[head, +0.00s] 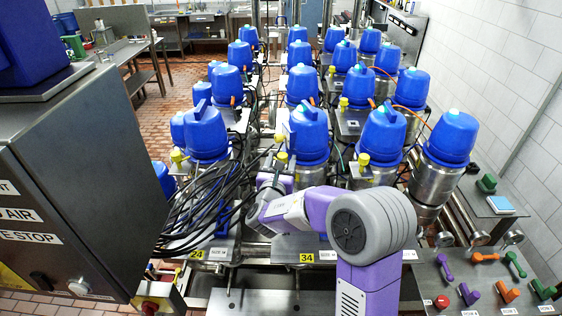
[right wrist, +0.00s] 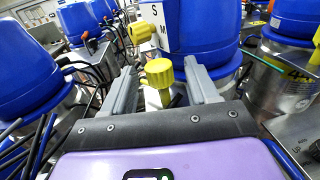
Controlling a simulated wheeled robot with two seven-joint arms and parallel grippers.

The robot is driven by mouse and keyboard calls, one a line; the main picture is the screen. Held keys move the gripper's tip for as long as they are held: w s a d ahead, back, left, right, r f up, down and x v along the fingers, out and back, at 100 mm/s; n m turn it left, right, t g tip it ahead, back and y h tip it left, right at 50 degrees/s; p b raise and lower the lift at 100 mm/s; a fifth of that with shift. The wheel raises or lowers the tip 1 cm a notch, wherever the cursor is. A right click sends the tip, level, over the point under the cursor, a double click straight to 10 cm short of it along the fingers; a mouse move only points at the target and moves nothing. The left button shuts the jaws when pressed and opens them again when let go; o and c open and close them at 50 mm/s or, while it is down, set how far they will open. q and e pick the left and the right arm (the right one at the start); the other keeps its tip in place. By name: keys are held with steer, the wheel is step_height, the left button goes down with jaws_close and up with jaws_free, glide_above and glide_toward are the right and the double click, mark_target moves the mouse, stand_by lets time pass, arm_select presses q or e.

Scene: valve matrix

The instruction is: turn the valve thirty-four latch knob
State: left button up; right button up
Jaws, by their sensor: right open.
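The valve with the blue cap (head: 309,133) stands in the middle of the head view, behind a tag reading 34 (head: 306,257). A yellow knob (right wrist: 158,72) shows in the right wrist view, and a small yellow knob (head: 282,156) shows by this valve in the head view. My right gripper (head: 280,170) is beside the valve's lower left. In the right wrist view its grey fingers (right wrist: 161,80) are open, one on each side of the yellow knob, with gaps visible. Part of the knob's stem is hidden. My left gripper is not in view.
Rows of blue-capped valves surround this one closely. Black cables (head: 205,205) hang at the left. A grey control cabinet (head: 85,170) fills the left side. A panel with coloured handles (head: 485,285) is at lower right. A second yellow knob (right wrist: 138,32) is close behind.

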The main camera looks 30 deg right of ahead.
steer(key=c, duration=1)
steer(key=shift+w, duration=0.1)
steer(key=shift+c, duration=0.2)
